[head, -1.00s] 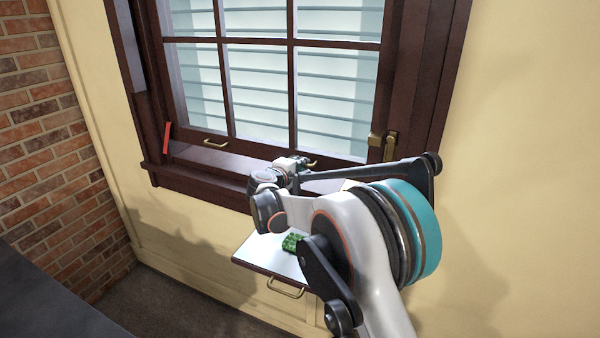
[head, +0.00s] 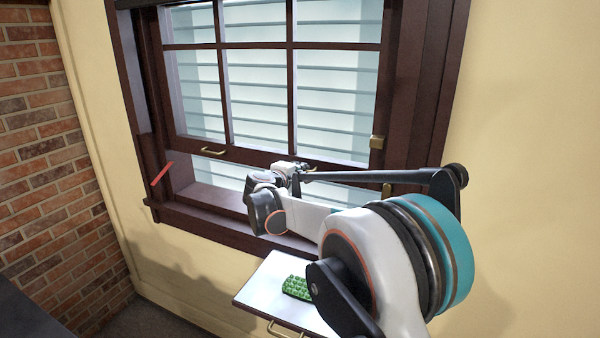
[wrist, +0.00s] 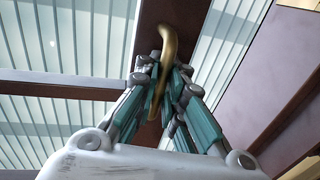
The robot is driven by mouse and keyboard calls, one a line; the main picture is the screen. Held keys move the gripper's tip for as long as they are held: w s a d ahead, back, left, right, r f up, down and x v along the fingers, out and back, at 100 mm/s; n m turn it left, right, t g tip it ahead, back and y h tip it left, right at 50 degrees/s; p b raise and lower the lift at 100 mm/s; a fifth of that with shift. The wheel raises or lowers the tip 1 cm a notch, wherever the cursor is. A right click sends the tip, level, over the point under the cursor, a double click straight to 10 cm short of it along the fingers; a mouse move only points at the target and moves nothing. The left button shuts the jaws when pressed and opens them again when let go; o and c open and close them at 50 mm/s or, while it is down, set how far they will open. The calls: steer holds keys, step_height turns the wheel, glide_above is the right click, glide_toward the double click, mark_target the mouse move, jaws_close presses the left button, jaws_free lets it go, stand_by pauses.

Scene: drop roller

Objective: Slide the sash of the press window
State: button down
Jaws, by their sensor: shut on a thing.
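The window sash (head: 262,158) has a dark brown frame with panes and stands raised above the sill, leaving an open gap below its bottom rail. A brass handle (head: 214,151) sits on the left of that rail. My gripper (head: 306,168) is at the right handle, which is mostly hidden by the arm in the head view. In the wrist view my gripper (wrist: 166,78) is shut on this curved brass handle (wrist: 168,45), with the fingers on either side of it. A brass latch piece (head: 376,142) sits at the sash's right edge.
A brass piece (head: 387,190) is low on the right jamb. A red lever (head: 162,173) tilts at the left jamb. Below the sill (head: 200,222) is a white-topped shelf (head: 262,279) with a green gridded item (head: 297,287). A brick wall (head: 50,160) stands left.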

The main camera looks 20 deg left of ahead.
steer(key=c, duration=1.7)
jaws_free()
steer(key=shift+s+a+r, duration=0.1)
steer(key=shift+s+r, duration=0.05)
steer(key=shift+s, duration=0.15)
steer(key=shift+w, duration=0.15)
steer(key=d+v, duration=0.1)
steer(key=v, duration=1.1)
steer(key=shift+a, duration=0.45)
